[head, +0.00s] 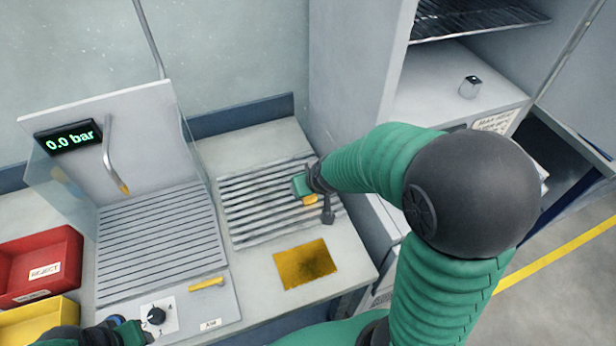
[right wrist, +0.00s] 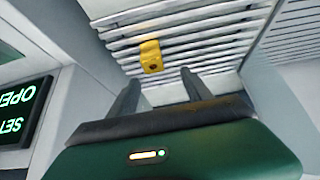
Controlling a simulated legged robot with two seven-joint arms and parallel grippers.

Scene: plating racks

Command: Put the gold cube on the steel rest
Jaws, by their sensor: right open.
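The gold cube (head: 309,201) lies on a slatted steel rack (head: 250,215) on the worktop; its gold face also shows on the slats in the right wrist view (right wrist: 151,56). I cannot tell whether this rack is the one called the steel rest. My right gripper (head: 315,200) is over the rack's right part, partly covering the cube in the head view. Its two fingers (right wrist: 163,78) are apart and empty, with the cube beyond their tips, nearer the left finger. My left gripper (head: 135,330) is at the bottom left by a black knob; its fingers are too unclear to judge.
A grooved tray (head: 160,245) lies left of the rack under a spout and a 0.0 bar display (head: 68,137). Red (head: 70,255) and yellow (head: 40,318) bins stand far left. A flat gold square (head: 305,265) is in front. A small metal block (head: 470,87) sits at right.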

